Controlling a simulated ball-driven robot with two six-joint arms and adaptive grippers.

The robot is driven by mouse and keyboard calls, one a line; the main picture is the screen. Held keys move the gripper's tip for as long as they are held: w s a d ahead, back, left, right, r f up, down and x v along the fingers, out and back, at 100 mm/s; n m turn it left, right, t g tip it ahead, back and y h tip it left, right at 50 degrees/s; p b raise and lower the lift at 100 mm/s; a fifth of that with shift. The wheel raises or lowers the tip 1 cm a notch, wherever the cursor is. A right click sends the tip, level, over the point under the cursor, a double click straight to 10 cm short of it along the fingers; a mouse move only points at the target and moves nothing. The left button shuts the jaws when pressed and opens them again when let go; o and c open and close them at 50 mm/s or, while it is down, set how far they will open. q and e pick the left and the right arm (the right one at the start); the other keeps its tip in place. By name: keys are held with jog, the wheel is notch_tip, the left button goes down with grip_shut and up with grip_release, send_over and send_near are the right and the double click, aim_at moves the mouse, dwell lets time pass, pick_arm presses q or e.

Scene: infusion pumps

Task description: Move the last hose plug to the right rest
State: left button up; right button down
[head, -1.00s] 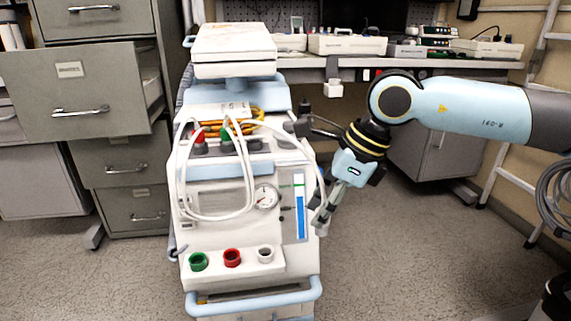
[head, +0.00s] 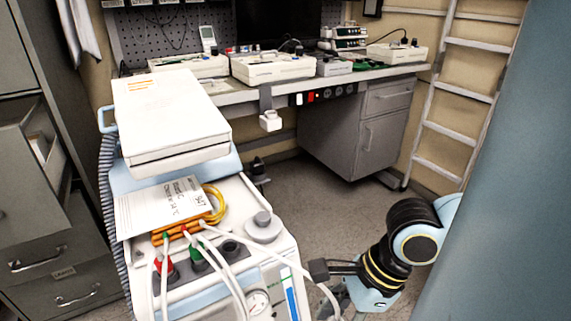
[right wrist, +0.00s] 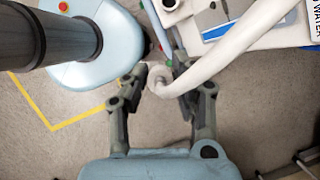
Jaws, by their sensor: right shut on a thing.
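In the head view, the red plug (head: 163,268) and the green plug (head: 197,258) sit side by side on the pump cart's upper ledge. To their right is a dark round rest (head: 232,248) with no plug visible in it. A white hose (head: 290,262) runs right from the cart towards my right gripper (head: 338,303), which is low beside the cart and partly cut off by the frame. In the right wrist view, my right gripper (right wrist: 161,84) is shut on the pale hose plug (right wrist: 157,74) at the hose's end. My left gripper is not in view.
The pump cart's white top (head: 165,115) stands at left, with a paper label (head: 165,207) and orange coiled cable below it. A grey knob (head: 262,226) stands right of the rests. A workbench (head: 285,88) with devices is behind.

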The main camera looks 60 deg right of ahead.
pick_arm(q)
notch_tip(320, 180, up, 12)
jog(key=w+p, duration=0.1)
jog(key=p, duration=1.1)
pick_arm(e)
notch_tip(320, 180, up, 16)
jog(key=w+d+b, duration=0.1)
jog(key=w+b, duration=1.6)
jog(key=w, duration=0.6)
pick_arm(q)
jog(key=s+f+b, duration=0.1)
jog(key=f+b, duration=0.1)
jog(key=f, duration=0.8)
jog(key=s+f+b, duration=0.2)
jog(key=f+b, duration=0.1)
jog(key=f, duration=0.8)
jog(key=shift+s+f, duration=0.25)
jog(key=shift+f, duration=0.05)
pick_arm(e)
jog(key=shift+w+d+f, duration=0.1)
jog(key=shift+d+f, duration=0.05)
jog(key=shift+f, duration=1.15)
jog(key=shift+d+f, duration=0.1)
jog(key=shift+f, duration=1.2)
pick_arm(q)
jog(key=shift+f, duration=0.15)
pick_arm(e)
jog(key=shift+f, duration=0.15)
